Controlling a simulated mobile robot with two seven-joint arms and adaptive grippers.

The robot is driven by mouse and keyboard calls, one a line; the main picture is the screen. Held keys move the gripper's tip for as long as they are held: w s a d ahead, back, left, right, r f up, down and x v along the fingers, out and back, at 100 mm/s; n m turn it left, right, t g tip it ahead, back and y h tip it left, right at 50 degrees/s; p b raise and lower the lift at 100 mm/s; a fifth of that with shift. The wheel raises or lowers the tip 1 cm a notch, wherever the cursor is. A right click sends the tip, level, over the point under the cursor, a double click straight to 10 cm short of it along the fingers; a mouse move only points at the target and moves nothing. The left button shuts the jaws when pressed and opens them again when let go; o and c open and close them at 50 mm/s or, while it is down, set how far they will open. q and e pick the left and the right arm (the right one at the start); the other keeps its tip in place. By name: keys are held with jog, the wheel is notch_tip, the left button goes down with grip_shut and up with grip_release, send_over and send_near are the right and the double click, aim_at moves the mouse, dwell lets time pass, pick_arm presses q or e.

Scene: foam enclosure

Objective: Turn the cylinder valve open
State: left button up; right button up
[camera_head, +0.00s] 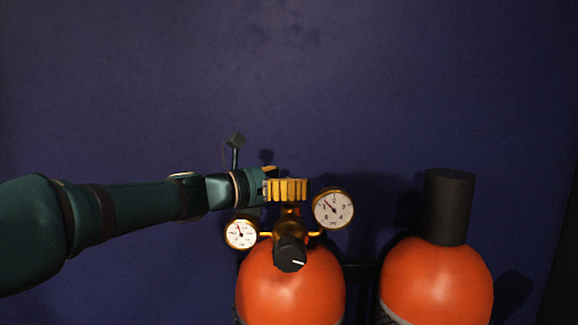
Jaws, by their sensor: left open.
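The cylinder valve's ribbed brass handwheel (288,189) sits on top of the left orange cylinder (290,285). My left gripper (268,186) reaches in from the left and is at the handwheel's left side. It is open; its fingers are small and partly hidden, so I cannot tell if they touch the wheel. Below the wheel are a brass regulator with a black knob (290,254), a small gauge (241,234) at left and a larger gauge (333,208) at right. My right gripper is not in view.
A second orange cylinder (436,280) with a dark cap (449,206) stands to the right. A dark blue wall (300,80) is behind everything. The space above the handwheel is clear. The two gauges sit close below my left gripper and beside the wheel.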

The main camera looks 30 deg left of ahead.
pick_arm(q)
notch_tip(320, 180, up, 10)
jog(key=shift+f, duration=0.2)
dwell(0.3)
jog(key=shift+a+f+m, duration=0.2)
jog(key=shift+m, duration=0.5)
jog(key=s+a+f+n+g+h+p, duration=0.2)
jog(key=s+a+f+n+g+h, duration=0.25)
jog(key=n, duration=1.05)
jog(key=s+a+f+n+g+h+p, duration=0.25)
jog(key=a+f+n+h, duration=0.35)
jog(key=n, duration=0.9)
jog(key=w+d, duration=0.2)
jog(key=d, duration=0.1)
jog(key=w+d+y, duration=0.1)
jog(key=w+d, duration=0.1)
jog(key=d, duration=0.2)
jog(key=w+d+y+p, duration=0.1)
jog(key=w+d, duration=0.2)
jog(key=d, duration=0.1)
jog(key=shift+w+r+g+y, duration=0.1)
jog(key=shift+r+g+y, duration=0.2)
jog(key=shift+g, duration=0.1)
jog(key=c, duration=1.2)
